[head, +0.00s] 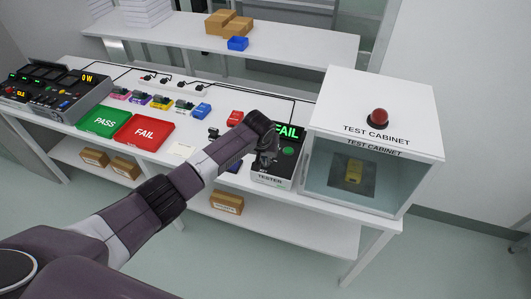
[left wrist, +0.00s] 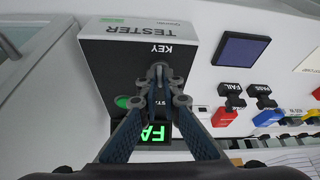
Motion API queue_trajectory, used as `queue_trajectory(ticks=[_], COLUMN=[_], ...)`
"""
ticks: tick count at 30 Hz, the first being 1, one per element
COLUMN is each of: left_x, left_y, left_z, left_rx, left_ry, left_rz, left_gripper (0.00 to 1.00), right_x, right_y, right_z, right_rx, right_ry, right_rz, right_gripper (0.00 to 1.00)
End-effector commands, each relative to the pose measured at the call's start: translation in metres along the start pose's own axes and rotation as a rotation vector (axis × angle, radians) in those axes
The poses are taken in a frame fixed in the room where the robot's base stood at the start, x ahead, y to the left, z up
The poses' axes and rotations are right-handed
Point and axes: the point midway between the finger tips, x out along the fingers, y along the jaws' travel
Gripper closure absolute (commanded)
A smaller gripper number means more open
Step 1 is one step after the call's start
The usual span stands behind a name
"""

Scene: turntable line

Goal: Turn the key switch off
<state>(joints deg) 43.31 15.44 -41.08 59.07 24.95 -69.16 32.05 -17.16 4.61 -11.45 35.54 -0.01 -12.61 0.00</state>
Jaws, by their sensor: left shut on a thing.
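The tester (head: 284,180) is a box with a dark sloped panel, left of the test cabinet. Its green display (head: 288,131) reads FAIL, and a green button (head: 288,151) sits below it. In the left wrist view the tester (left wrist: 105,60) appears upside down with the word KEY printed by the fingertips. My left gripper (left wrist: 158,76) is shut at that spot, on the key switch, which the fingertips almost fully hide. In the head view my left gripper (head: 265,161) is at the panel's left side, partly covered by its own wrist. My right gripper is not in view.
The white test cabinet (head: 325,120) with a red button (head: 378,118) stands close right of the tester. Green PASS (head: 103,122) and red FAIL (head: 143,133) trays lie to the left. Several small coloured blocks and connectors line the table's back. A dark blue square (left wrist: 240,50) lies beside the tester.

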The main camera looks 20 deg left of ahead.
Motion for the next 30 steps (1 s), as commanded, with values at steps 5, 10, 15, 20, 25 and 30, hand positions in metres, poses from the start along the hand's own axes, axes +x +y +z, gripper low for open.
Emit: queue_trajectory(ticks=[5, 10, 15, 20, 25, 30], left_x=[-0.0017, -0.0003, 0.0002, 0.0004, 0.0003, -0.0002], left_y=[0.0034, 0.0042, 0.0038, 0.0040, 0.0035, 0.0031], left_z=[-0.0006, -0.0006, -0.0015, -0.0017, -0.0019, -0.0025], left_rx=[-0.151, -0.282, -0.386, -0.455, -0.497, -0.513], left_ry=[-0.001, -0.001, 0.001, 0.002, 0.002, 0.003], left_rz=[-0.060, -0.114, -0.158, -0.186, -0.204, -0.212], left_gripper=[1.00, 1.00, 1.00, 1.00, 1.00, 1.00], right_x=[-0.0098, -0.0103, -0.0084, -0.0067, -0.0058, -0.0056], right_y=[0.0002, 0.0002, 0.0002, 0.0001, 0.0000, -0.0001], right_z=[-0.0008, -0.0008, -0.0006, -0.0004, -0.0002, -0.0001], right_rx=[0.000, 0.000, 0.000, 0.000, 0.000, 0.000], right_ry=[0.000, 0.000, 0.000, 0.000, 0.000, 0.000], right_rz=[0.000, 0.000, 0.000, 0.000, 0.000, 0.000], right_gripper=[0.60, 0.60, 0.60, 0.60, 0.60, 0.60])
